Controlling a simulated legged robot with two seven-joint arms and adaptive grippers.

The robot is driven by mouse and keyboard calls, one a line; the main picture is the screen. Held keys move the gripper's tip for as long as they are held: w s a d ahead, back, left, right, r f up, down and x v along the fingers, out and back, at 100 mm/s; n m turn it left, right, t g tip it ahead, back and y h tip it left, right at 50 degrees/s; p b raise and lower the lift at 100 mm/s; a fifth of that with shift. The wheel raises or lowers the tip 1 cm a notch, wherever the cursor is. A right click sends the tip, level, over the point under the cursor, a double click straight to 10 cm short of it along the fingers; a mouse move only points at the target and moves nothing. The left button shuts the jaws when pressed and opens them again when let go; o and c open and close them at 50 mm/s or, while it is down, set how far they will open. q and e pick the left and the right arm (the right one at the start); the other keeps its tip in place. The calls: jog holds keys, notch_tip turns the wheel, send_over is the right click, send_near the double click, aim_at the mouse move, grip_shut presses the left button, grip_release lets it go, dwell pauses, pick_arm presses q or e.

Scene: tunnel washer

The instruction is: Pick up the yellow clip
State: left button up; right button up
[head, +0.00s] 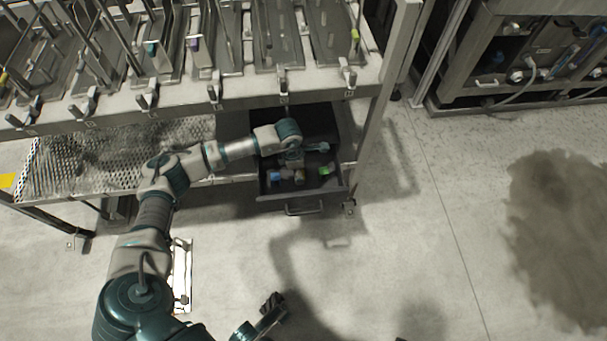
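An open dark drawer (262,186) under the rack holds several small clips. A dull yellow-brown piece (299,176), possibly the yellow clip, lies near its front, between a blue clip (276,177) and a green clip (326,169). My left arm reaches in from the left, and my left gripper (293,163) points down into the drawer just behind the yellow-brown piece. Its fingers are small and dark against the drawer, so I cannot tell whether they are open or touching it. A dark part that looks like my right gripper (272,302) is low in the view, away from the drawer.
The metal rack (330,84) with slanted trays overhangs the drawer's back. A yellow-green clip (354,36) and a purple clip (194,44) sit on the trays. A perforated shelf (90,160) lies left. The floor (420,240) right of the drawer is clear.

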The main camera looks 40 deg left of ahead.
pick_arm(q)
jog(key=shift+w+d+f+b, duration=0.1)
jog(key=shift+d+f+b, duration=0.05)
jog(key=shift+f, duration=0.5)
jog(key=shift+w+d+f+b, duration=0.1)
jog(key=shift+f+b, duration=0.05)
jog(key=shift+f, duration=0.45)
jog(key=shift+r, duration=0.15)
jog(key=shift+a, duration=0.1)
jog(key=c, duration=1)
jog(key=shift+r, duration=0.1)
